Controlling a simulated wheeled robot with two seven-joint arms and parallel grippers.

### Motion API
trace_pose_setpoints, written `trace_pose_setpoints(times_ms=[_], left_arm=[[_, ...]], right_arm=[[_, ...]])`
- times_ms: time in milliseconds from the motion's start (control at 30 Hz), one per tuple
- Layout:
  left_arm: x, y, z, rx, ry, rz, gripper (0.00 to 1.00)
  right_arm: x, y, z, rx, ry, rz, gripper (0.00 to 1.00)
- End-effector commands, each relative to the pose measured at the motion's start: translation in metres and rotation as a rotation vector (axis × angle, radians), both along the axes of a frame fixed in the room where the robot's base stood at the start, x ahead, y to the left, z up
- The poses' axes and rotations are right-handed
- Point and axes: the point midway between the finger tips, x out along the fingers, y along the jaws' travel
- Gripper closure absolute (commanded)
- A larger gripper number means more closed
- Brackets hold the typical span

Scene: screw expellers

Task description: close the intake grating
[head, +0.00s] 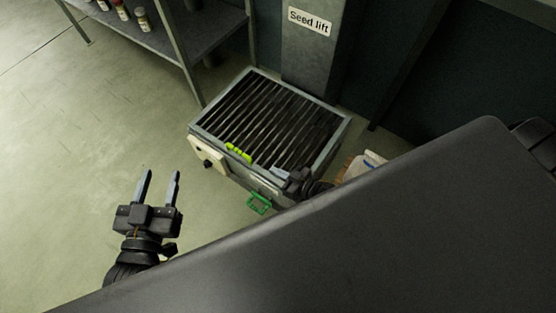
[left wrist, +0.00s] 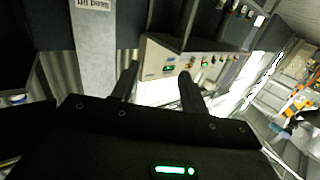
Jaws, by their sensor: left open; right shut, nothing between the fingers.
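The intake grating (head: 270,115), a set of dark parallel bars, appears to lie across the top of a grey-framed box below the "Seed lift" column. A yellow-green handle (head: 238,153) shows at its near edge. My right gripper (head: 281,173) is shut and empty at the near right corner of the box, close to the rim; contact cannot be told. My left gripper (head: 159,178) is open and empty, left of and in front of the box, apart from it. Its spread fingers also show in the left wrist view (left wrist: 157,78).
A green handle (head: 259,203) is on the box's front. The "Seed lift" column (head: 318,50) stands behind it. A shelf (head: 210,38) with several bottles stands at the back left. My own dark body hides the lower right. The floor at left is clear.

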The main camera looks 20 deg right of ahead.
Motion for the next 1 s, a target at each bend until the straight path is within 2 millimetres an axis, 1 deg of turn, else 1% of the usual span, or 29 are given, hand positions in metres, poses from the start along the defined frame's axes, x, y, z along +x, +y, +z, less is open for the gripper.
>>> trace_pose_setpoints(times_ms=[33, 133, 467, 600, 733, 833, 1000], left_arm=[[0.0, -0.001, 0.0, -0.004, -0.008, -0.002, 0.55], [0.0, -0.001, 0.001, -0.007, -0.014, -0.004, 0.55], [0.0, -0.001, 0.001, -0.007, -0.013, -0.004, 0.55], [0.0, 0.001, -0.002, 0.005, 0.01, 0.002, 0.55], [0.0, 0.012, -0.018, 0.052, 0.113, 0.036, 0.55], [-0.002, 0.025, -0.036, 0.1, 0.228, 0.069, 0.55], [-0.017, 0.051, -0.068, 0.185, 0.456, 0.133, 0.55]], right_arm=[[-0.003, 0.0, -0.007, -0.006, 0.016, 0.001, 1.0], [-0.004, 0.0, -0.009, -0.007, 0.02, 0.001, 1.0], [-0.005, 0.001, -0.011, -0.008, 0.024, 0.004, 1.0], [-0.005, 0.001, -0.008, -0.007, 0.025, 0.005, 1.0], [-0.006, 0.001, -0.002, -0.006, 0.024, 0.004, 1.0], [-0.006, 0.001, 0.006, -0.006, 0.022, 0.005, 1.0], [-0.004, 0.0, 0.02, -0.004, 0.01, 0.002, 1.0]])
